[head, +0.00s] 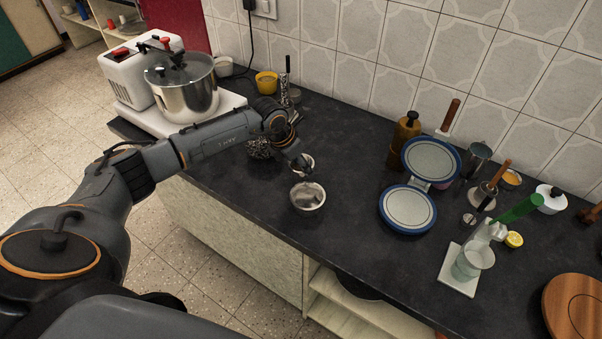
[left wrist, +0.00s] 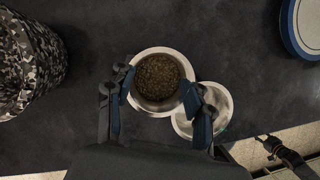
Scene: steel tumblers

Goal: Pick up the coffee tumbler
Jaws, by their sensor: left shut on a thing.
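The coffee tumbler (left wrist: 158,77) is a small round steel cup with dark brown granules inside. In the left wrist view it stands between my left gripper's two fingers (left wrist: 157,93), which are shut on its sides. In the head view the coffee tumbler (head: 308,160) is partly hidden by my left gripper (head: 301,164). I cannot tell whether its base touches the counter. A second steel tumbler (head: 308,197) with a pale inside stands just in front; it also shows in the left wrist view (left wrist: 218,98), partly covered by a finger. A dark part at that view's lower right may be my right gripper; its jaws are unclear.
A camouflage-patterned container (left wrist: 28,62) stands left of the held tumbler. A blue-rimmed double-plate device (head: 408,210) stands to the right on the dark counter (head: 335,250). A white appliance with a steel pot (head: 185,95) is at the left. The counter's front edge is close.

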